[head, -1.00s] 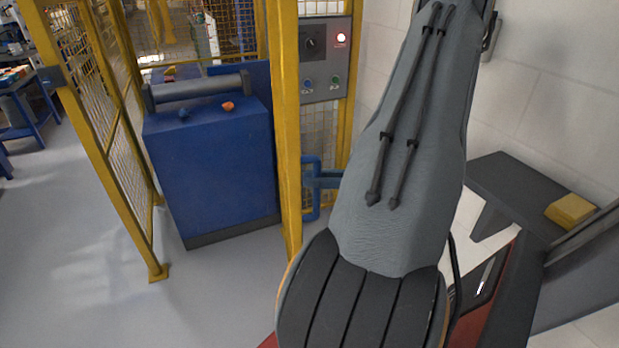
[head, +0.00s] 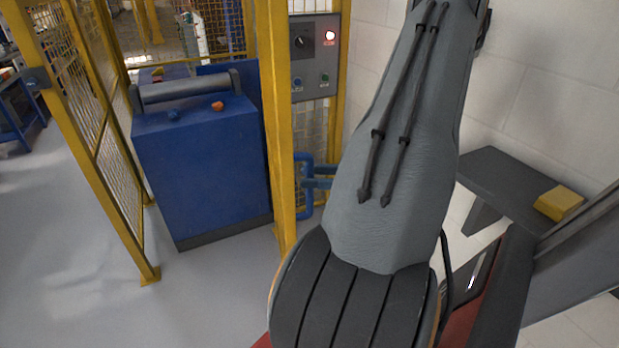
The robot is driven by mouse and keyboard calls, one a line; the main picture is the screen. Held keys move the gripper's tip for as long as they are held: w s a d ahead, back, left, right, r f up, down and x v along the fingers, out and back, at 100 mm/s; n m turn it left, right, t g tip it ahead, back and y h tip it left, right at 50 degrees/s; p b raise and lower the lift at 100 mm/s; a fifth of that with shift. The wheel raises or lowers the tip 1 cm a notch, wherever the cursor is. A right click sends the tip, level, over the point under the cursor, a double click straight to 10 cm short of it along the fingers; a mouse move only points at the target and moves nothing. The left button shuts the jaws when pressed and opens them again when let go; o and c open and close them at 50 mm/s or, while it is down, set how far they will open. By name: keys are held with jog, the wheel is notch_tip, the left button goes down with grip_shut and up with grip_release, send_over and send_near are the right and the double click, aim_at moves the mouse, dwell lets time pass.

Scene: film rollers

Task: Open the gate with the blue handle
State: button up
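My grey arm covers much of the right and hides most of the gripper area.
A blue cabinet (head: 205,180) with a grey bar stands left of the upright. A yellow mesh panel (head: 95,130) stands further left. A grey control box (head: 313,60) with a lit red lamp hangs behind. A white wall is at right. Floor at left is clear.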

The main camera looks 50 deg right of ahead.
jog(key=b+v, duration=0.1)
jog(key=v, duration=0.5)
jog(key=shift+s, duration=0.25)
jog(key=shift+d, duration=0.1)
